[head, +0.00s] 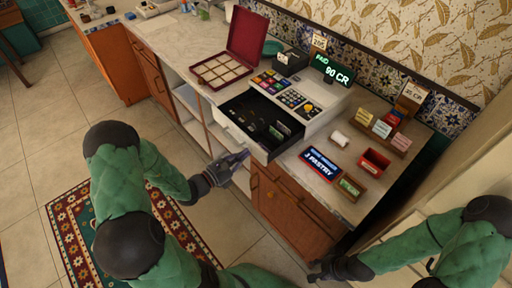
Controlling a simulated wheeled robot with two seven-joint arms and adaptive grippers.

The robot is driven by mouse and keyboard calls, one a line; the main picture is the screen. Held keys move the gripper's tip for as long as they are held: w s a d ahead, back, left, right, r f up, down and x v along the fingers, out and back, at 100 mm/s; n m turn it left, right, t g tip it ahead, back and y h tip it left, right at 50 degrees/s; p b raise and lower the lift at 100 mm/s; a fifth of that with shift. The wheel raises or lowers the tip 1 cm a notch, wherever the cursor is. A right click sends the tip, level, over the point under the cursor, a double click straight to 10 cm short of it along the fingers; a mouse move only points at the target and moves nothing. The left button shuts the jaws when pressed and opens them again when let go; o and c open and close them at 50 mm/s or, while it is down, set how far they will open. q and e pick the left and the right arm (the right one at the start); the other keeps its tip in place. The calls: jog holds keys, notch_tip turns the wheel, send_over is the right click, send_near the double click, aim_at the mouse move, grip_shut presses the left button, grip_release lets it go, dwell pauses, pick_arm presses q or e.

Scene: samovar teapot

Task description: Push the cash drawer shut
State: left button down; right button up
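The cash drawer (236,128) is pulled out of the white cash register (318,100) on the counter in the head view. Its black inside with compartments and some notes shows, and its pale front faces the lower left. My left gripper (245,156) is just in front of the lower right part of the drawer front, pointing at it. I cannot tell whether it touches the front, or whether its fingers are open or shut. My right gripper (314,269) is low at the right, beside the cabinet and away from the drawer; its finger state is unclear.
A red box (247,38) with an open lid stands left of the register. A blue pastry sign (322,163), a red tray (375,161) and a paper roll (340,139) are on the counter to the right. A wooden cabinet (290,212) is below.

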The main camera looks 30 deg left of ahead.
pick_arm(q)
jog(key=b, duration=0.1)
send_near(273, 134)
jog(key=shift+w+d+r, duration=0.15)
jog(key=shift+w+d, duration=0.2)
jog(key=shift+w, duration=0.25)
jog(key=x, duration=0.9)
jog(key=shift+w+d, duration=0.15)
jog(key=shift+w, duration=0.1)
jog(key=shift+r, duration=0.1)
